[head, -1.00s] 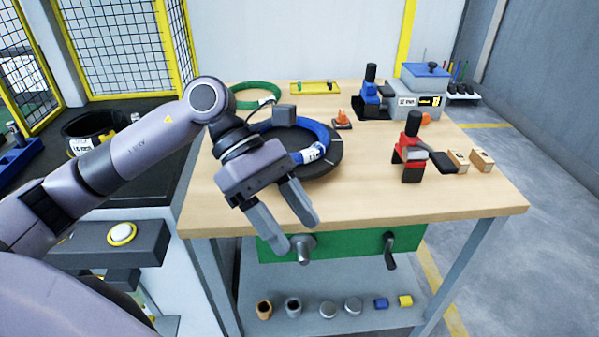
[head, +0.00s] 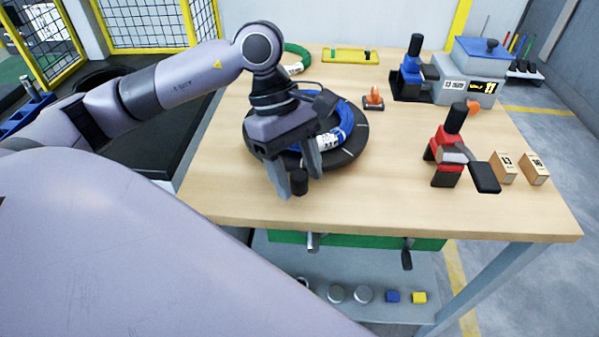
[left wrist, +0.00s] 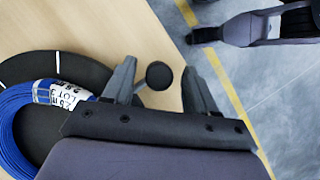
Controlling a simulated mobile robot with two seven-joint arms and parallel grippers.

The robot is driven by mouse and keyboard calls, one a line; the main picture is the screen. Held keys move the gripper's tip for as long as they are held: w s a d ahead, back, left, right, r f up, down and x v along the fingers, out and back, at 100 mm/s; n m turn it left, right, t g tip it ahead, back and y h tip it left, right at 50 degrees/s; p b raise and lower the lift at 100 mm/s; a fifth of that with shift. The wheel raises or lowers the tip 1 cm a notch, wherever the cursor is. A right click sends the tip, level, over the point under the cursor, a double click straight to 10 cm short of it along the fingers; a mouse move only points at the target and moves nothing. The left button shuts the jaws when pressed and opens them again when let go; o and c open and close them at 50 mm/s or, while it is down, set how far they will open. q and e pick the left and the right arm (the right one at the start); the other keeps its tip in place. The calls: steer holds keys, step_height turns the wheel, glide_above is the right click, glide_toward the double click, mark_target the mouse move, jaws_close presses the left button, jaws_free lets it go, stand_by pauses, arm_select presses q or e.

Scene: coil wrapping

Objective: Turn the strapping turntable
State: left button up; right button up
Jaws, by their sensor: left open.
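The strapping turntable (head: 350,153) is a dark round disc with white marks on the table. A blue coil (head: 347,120) with a white label lies on it, partly hidden by my left gripper in the head view. A black upright knob (head: 299,178) stands at the turntable's near edge. My left gripper (head: 299,185) is open and points down, with one finger on each side of the knob. In the left wrist view the knob (left wrist: 158,76) shows between the open fingers, with gaps to both. The coil (left wrist: 22,122) is at the left there.
A red and black tool (head: 449,150) and two small boxes (head: 503,167) stand on the right of the table. A blue-topped machine (head: 470,75), an orange item (head: 373,98) and a yellow tray (head: 350,55) are farther back. The front of the table (head: 390,215) is clear.

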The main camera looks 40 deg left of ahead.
arm_select(q)
steer(key=shift+d+f, duration=0.2)
steer(key=shift+f, duration=0.3)
jaws_close()
steer(key=shift+a, duration=0.1)
